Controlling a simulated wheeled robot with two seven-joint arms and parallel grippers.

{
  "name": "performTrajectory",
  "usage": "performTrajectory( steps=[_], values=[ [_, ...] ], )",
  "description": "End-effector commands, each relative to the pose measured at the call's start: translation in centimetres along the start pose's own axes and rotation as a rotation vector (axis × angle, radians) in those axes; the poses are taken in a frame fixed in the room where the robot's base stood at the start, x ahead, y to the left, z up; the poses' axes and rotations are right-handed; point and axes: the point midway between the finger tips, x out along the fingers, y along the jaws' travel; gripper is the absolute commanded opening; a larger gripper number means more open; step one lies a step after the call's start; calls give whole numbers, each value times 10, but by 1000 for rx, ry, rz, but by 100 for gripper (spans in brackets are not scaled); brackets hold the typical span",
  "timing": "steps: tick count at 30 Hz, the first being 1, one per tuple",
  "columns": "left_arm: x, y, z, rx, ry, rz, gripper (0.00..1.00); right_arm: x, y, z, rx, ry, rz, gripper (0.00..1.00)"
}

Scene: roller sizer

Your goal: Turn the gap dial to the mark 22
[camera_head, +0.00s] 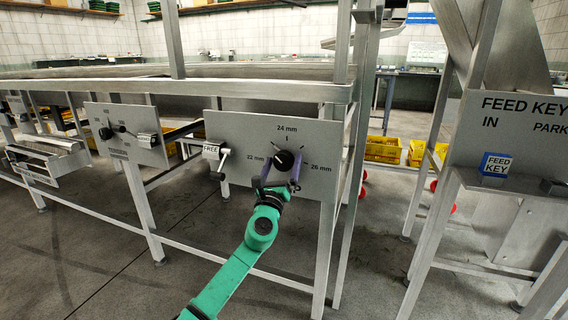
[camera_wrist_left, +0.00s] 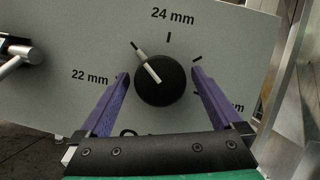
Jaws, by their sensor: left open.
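The gap dial (camera_wrist_left: 160,80) is a round black knob with a white pointer line on a grey panel (camera_wrist_left: 240,45). It also shows in the head view (camera_head: 284,160). Its pointer is tilted up and left, between the 22 mm label (camera_wrist_left: 90,76) and the 24 mm label (camera_wrist_left: 172,15). My left gripper (camera_wrist_left: 159,77) is open, its two purple fingers on either side of the knob. I cannot tell whether they touch it. In the head view the left gripper (camera_head: 277,172) covers the lower part of the dial. My right gripper is not in view.
A lever with a FREE tag (camera_head: 211,152) sits left of the dial on the same panel. A second dial panel (camera_head: 125,132) is further left. Frame posts (camera_head: 357,130) stand close on the right. A blue FEED KEY block (camera_head: 496,165) is at far right.

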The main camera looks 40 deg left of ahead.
Motion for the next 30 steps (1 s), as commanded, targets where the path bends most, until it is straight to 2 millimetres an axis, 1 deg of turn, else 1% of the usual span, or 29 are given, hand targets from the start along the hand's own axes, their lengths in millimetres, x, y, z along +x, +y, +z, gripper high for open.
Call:
performTrajectory(
  steps=[3, 9, 10, 11, 12, 14, 15, 16, 26, 30],
  values=[
    [7, 0, 0, -1, 1, -1, 100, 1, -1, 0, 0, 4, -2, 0],
    [7, 0, 0, -1, 1, -1, 100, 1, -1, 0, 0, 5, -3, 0],
    [7, 0, 0, -1, 1, -1, 92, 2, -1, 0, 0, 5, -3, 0],
    [7, 0, 0, -1, 1, -1, 81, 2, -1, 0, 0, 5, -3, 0],
    [7, 0, 0, -1, 1, -1, 66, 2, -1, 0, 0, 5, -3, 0],
    [7, 0, 0, -1, 1, 0, 43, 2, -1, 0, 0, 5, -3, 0],
    [7, 0, 0, -1, 1, 0, 27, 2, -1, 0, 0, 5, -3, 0],
    [7, 0, 0, -1, 1, 0, 18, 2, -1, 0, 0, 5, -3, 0],
    [7, 0, 0, -38, 1, 15, 18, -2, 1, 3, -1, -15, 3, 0],
    [7, -1, 0, -96, 2, 39, 18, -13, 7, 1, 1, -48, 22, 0]
  ],
)
